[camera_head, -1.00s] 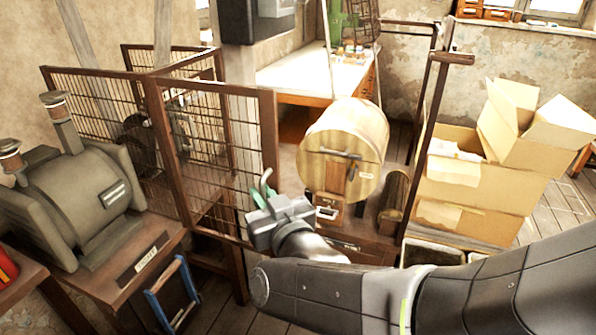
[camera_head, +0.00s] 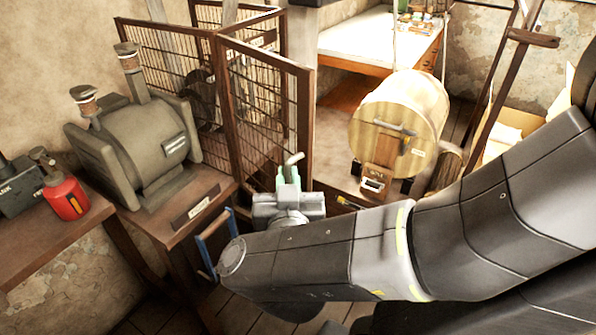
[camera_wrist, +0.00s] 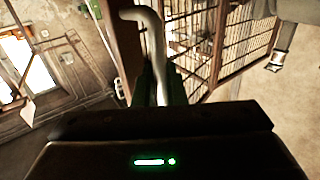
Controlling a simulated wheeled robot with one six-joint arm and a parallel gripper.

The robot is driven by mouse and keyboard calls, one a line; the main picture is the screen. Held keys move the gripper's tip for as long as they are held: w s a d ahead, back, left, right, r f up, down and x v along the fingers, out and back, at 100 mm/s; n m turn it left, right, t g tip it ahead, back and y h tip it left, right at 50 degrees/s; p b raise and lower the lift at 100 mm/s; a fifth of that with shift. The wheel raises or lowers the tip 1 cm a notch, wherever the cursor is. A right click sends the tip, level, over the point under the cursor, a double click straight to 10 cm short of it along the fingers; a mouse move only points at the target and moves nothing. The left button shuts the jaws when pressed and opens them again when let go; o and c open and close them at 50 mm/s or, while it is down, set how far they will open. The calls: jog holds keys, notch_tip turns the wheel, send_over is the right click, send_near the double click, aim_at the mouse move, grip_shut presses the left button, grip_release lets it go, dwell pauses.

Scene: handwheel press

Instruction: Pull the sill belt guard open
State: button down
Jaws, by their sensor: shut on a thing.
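The belt guard is a brown-framed wire mesh cage, and its hinged mesh panel (camera_head: 262,100) stands swung out at an angle in the head view. The panel also shows in the wrist view (camera_wrist: 245,35). A bent grey metal handle (camera_wrist: 153,40) rises between the green fingers in the wrist view; its tip shows in the head view (camera_head: 293,158). My gripper (camera_head: 288,178) is shut on this handle, at the lower free edge of the panel. The handle's lower part is hidden between the fingers.
A grey motor (camera_head: 140,140) sits on a wooden bench at left, near a red can (camera_head: 66,197). A blue frame (camera_head: 213,240) leans below it. A wooden drum (camera_head: 400,120) stands right of the panel. Cardboard boxes (camera_head: 510,115) are behind my arm.

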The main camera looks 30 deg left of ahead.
jog(key=shift+s+a+r, duration=0.1)
jog(key=shift+s+a, duration=0.3)
jog(key=shift+s, duration=0.2)
jog(key=shift+s+a+r, duration=0.1)
jog(key=shift+s+a, duration=0.25)
jog(key=shift+s, duration=0.25)
jog(key=c, duration=1.6)
grip_release()
jog(key=shift+c, duration=0.2)
jog(key=shift+f, duration=0.1)
jog(key=shift+s, duration=0.15)
jog(key=v, duration=0.7)
jog(key=shift+p, duration=0.3)
jog(key=shift+d, duration=0.15)
jog(key=shift+x, duration=2.9)
